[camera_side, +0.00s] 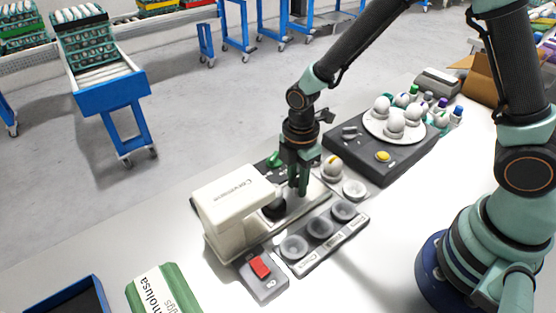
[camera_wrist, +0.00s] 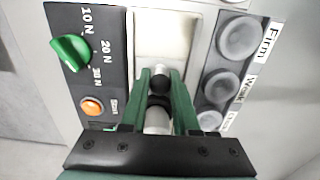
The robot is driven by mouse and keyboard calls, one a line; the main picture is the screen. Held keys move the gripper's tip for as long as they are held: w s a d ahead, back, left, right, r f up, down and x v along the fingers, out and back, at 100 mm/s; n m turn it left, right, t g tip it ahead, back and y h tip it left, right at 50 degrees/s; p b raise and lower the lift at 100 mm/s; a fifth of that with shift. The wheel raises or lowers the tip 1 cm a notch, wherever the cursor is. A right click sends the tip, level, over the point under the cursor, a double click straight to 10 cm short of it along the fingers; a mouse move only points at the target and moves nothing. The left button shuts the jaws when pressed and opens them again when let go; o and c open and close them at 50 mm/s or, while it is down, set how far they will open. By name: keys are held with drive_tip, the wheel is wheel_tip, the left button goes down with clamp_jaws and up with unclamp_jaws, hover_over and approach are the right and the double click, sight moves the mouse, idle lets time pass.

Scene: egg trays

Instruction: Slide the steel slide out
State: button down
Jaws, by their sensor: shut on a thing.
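The steel slide (camera_wrist: 165,32) is a bright flat plate in the wrist view, lying between a dark control panel and a row of cups. In the side view it sits at the foot of the cream press (camera_side: 236,205), mostly hidden by my gripper. My gripper (camera_side: 299,190) points down just right of the press head. In the wrist view its green fingers (camera_wrist: 160,75) are closed around a small black knob (camera_wrist: 160,84) over the slide. A silver cylinder (camera_wrist: 158,121) shows nearer the wrist, partly hidden.
The control panel has a green dial (camera_wrist: 71,49) and an orange button (camera_wrist: 92,105). A grey holder with labelled cups (camera_side: 320,228) lies in front. A red-button box (camera_side: 261,268), a marked egg (camera_side: 333,166) and a white cup (camera_side: 354,189) stand close. A dark egg turntable unit (camera_side: 365,160) is behind right.

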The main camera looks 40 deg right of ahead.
drive_tip(key=shift+w+d, duration=0.1)
drive_tip(key=shift+d, duration=1.95)
drive_tip(key=c, duration=0.7)
unclamp_jaws()
wheel_tip(320, 180, up, 6)
wheel_tip(320, 180, up, 8)
